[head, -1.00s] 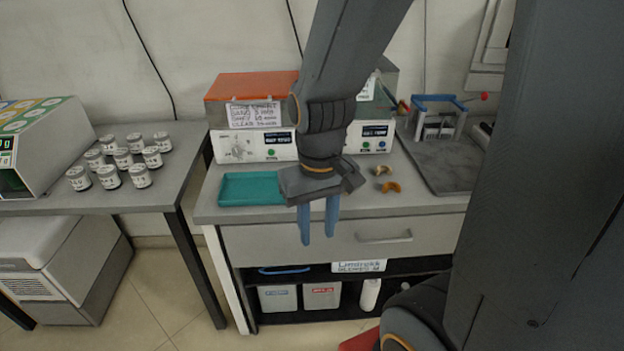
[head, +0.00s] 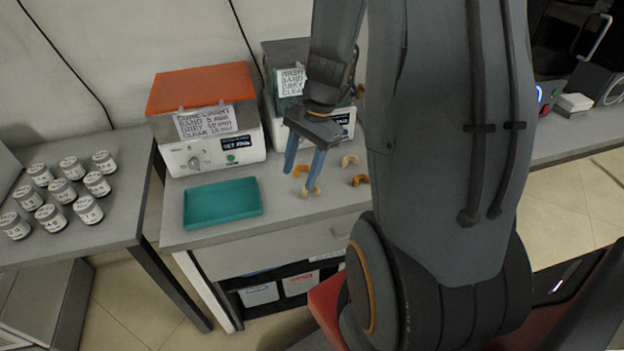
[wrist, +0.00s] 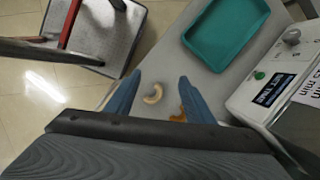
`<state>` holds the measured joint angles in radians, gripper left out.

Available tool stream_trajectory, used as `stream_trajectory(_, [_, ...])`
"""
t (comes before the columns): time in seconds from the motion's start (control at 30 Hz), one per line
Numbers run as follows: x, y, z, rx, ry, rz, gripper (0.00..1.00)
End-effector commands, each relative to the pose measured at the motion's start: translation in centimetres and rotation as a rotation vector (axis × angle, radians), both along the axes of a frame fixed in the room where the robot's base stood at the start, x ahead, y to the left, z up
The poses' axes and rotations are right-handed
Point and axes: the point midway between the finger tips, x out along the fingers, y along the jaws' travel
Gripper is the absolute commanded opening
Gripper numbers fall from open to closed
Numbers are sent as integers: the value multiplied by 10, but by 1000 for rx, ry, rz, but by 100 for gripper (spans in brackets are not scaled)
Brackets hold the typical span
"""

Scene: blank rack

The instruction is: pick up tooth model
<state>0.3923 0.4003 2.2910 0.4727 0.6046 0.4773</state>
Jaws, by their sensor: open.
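Several small arch-shaped tooth models lie on the grey counter. A cream tooth model (head: 313,191) is right at the fingertips in the head view, and an orange-brown one (head: 300,170) shows between the fingers. Another cream one (head: 349,160) and another orange-brown one (head: 360,180) lie to the right. My gripper (head: 299,181) is open above the counter, pointing down. In the wrist view, a cream tooth model (wrist: 153,94) lies between the open blue fingers, and an orange-brown one (wrist: 181,115) is partly hidden by the right finger. I cannot tell the fingertips' height above the counter.
An empty teal tray (head: 222,203) sits left of the gripper. A machine with an orange lid (head: 205,90) and a second machine (head: 285,75) stand behind. Several labelled jars (head: 70,168) fill the left table. The counter's front edge is close to the models.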

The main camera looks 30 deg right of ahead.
Motion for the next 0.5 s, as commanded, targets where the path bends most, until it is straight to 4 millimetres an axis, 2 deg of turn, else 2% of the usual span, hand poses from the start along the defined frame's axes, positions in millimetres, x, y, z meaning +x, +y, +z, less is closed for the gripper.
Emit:
stream_trajectory(0.03, [2, -18, 2, 31, 25, -138, 48])
stream_trajectory(0.1, [7, -35, -2, 66, 50, -296, 48])
stream_trajectory(0.23, [13, -56, -7, 112, 79, -486, 48])
stream_trajectory(0.33, [16, -62, -12, 127, 89, -547, 48])
stream_trajectory(0.5, [18, -56, -28, 130, 91, -555, 48])
